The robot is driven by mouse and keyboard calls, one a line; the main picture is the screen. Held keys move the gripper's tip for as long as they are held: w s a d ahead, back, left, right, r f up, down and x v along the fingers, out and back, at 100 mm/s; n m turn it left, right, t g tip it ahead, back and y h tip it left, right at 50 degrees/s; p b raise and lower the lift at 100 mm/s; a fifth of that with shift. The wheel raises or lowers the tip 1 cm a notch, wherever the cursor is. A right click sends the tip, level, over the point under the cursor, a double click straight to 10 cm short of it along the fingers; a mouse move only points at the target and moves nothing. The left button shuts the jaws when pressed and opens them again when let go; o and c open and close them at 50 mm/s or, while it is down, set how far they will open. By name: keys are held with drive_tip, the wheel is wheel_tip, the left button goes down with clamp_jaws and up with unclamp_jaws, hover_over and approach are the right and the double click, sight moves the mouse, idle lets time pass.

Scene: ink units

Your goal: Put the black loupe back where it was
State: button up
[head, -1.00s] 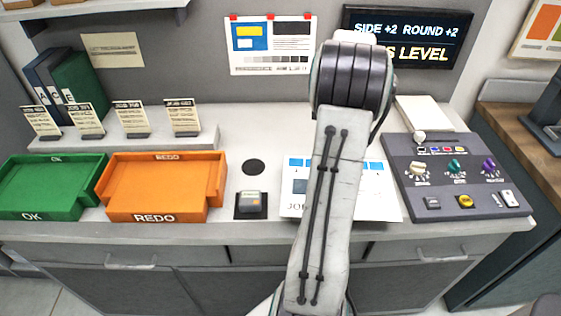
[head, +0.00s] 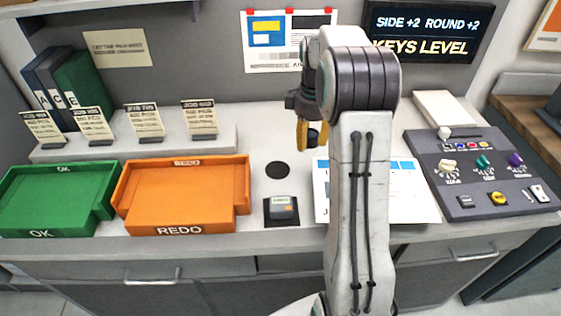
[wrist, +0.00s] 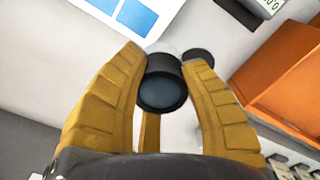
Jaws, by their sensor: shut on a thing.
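My gripper (head: 307,135) has its yellow fingers shut on the black loupe (wrist: 163,88). In the wrist view the loupe is a short black cylinder with a dark glassy end, held between the fingertips. In the head view the loupe (head: 313,140) shows small and dark at the fingertips, above the counter. A flat round black spot (head: 277,170) lies on the counter, lower and to the left of the gripper. In the wrist view this spot (wrist: 198,56) shows just beyond the loupe, partly hidden by a finger.
A small grey device (head: 282,206) sits on a black pad in front of the spot. An orange REDO tray (head: 183,230) and green OK tray (head: 42,232) stand to the left. A printed sheet (head: 405,205) lies partly behind my arm, with a control panel (head: 485,175) to the right.

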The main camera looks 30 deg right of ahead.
sight(278, 169)
drive_tip(key=w+a+f, duration=0.1)
drive_tip(key=a, duration=0.1)
drive_tip(key=w+a+f, duration=0.2)
drive_tip(key=w+a+f+p, duration=0.1)
drive_tip(key=a+f, duration=0.1)
drive_tip(key=a, duration=0.1)
drive_tip(key=shift+w, duration=0.25)
drive_tip(key=shift+f+p, duration=0.35)
drive_tip(key=shift+f, duration=1.7)
drive_tip(key=shift+f, duration=0.1)
drive_tip(key=o, duration=1.1)
